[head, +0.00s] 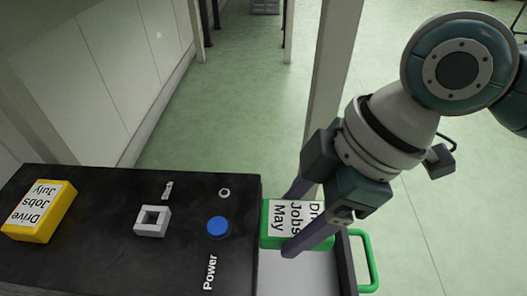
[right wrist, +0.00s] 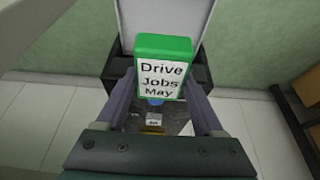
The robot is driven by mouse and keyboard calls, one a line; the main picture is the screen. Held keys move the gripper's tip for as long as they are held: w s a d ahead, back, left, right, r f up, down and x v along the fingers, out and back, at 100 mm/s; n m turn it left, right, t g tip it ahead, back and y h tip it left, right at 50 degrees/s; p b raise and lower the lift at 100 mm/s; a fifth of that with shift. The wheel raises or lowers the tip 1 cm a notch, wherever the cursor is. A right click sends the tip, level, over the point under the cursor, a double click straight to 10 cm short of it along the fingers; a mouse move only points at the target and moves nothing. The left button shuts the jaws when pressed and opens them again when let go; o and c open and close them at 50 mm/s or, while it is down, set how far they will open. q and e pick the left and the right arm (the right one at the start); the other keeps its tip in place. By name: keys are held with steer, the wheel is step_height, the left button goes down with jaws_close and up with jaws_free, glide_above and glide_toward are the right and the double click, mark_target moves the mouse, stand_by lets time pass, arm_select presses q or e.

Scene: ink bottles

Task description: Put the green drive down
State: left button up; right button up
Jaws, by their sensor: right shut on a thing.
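The green drive (head: 278,222), with a white label reading "Drive Jobs May", is between the fingers of my right gripper (head: 296,220). The gripper is shut on it, one finger on each side. In the right wrist view, the green drive (right wrist: 162,45) stands out past the fingertips with its label towards the camera. In the head view it is just right of the black console (head: 110,260), at the far end of a light grey surface (head: 290,276). I cannot tell whether it touches that surface. My left gripper is not in view.
A yellow drive labelled "Drive Jobs July" (head: 40,210) lies on the console's left. A grey square frame (head: 153,221) and a blue button (head: 218,227) marked "Power" are nearer. A green handle (head: 371,262) is at the right. A pale post (head: 335,80) rises behind.

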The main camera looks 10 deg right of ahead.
steer(key=b, duration=0.4)
glide_above(279, 262)
steer(key=d, duration=0.1)
steer(key=f, duration=0.7)
steer(key=shift+s+d+f, duration=0.15)
steer(key=shift+s+d, duration=0.05)
step_height(279, 262, down, 4)
steer(key=b, duration=0.2)
steer(key=shift+b, duration=0.35)
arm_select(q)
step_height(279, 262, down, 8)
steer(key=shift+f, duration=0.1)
arm_select(e)
steer(key=o, duration=1.5)
